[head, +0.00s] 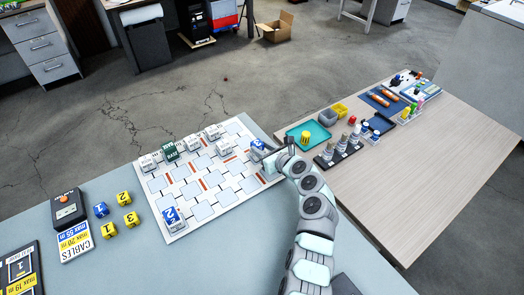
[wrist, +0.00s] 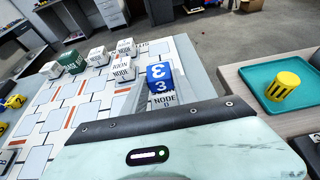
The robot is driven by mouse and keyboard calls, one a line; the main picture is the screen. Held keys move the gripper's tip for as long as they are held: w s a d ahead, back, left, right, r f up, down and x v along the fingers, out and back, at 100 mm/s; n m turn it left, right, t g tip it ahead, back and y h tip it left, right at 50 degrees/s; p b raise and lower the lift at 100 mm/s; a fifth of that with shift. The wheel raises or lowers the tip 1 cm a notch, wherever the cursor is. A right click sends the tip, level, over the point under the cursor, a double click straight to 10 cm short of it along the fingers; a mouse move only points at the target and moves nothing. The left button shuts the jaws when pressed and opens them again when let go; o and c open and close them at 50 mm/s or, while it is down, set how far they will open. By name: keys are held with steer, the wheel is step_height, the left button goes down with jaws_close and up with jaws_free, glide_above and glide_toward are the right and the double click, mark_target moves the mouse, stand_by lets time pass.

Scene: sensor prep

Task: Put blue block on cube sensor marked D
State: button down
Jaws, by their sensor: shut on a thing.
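The blue block (head: 258,145) is at the right end of the white board in the head view. In the wrist view the blue block (wrist: 160,77) shows white 3s on two faces. My gripper (head: 272,154) reaches it from the right and is shut on it. The white cube marked NODE D (wrist: 164,99) shows just below the blue block in the wrist view. The block appears to rest on it or hover just over it; any gap is hidden. My gripper body covers the lower part of the wrist view.
The white board (head: 212,206) has several white NODE cubes and a green block (head: 169,150) along its far side. Another blue block (head: 172,215) is at its near left. Yellow blocks (head: 123,198) lie left. A teal tray (head: 307,138) with a yellow cylinder is on the right table.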

steer(key=shift+w, duration=0.1)
steer(key=shift+f, duration=0.1)
steer(key=shift+f, duration=0.1)
steer(key=c, duration=1)
jaws_free()
steer(key=shift+d+r, duration=0.1)
steer(key=shift+r, duration=0.25)
steer(key=p+v, duration=0.3)
steer(key=v, duration=0.9)
steer(key=shift+f, duration=0.2)
